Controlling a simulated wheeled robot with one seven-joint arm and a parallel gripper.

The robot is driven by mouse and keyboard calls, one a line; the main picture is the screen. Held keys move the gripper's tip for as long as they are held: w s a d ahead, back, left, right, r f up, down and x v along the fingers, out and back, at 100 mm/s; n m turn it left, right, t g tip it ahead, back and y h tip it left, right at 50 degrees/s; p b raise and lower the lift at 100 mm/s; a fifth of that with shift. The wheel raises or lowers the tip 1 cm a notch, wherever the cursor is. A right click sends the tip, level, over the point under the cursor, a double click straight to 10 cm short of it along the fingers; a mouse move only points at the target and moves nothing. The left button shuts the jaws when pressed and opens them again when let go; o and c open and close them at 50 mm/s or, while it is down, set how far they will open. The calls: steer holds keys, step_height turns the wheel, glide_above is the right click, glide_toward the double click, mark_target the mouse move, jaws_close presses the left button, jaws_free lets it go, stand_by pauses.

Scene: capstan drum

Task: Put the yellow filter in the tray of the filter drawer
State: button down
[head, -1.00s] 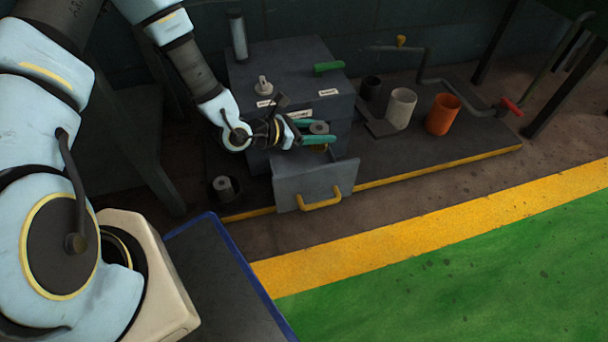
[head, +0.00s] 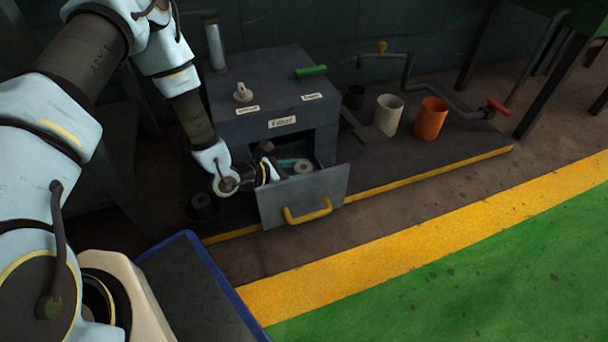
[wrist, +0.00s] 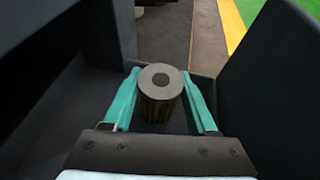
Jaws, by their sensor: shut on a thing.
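My gripper (head: 291,165) is behind the front panel of the open filter drawer (head: 300,190), low between the drawer's dark walls. The label "Filter" is above the opening. Whether the filter's base touches the tray floor is hidden.
The grey cabinet (head: 262,90) has a knob (head: 242,93) and a green handle (head: 311,72) on top. The drawer has a yellow handle (head: 307,211). A white cup (head: 388,115) and an orange cup (head: 430,119) stand to the right. The floor in front is clear.

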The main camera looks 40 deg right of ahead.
steer(key=shift+f, duration=0.2)
steer(key=shift+c, duration=1)
jaws_free()
steer(key=shift+r, duration=0.25)
steer(key=p+v, duration=0.3)
steer(key=v, duration=0.3)
steer(key=shift+w+a+r+p, duration=0.1)
steer(key=shift+a+p, duration=0.05)
steer(key=shift+p, duration=0.25)
steer(key=shift+a, duration=0.55)
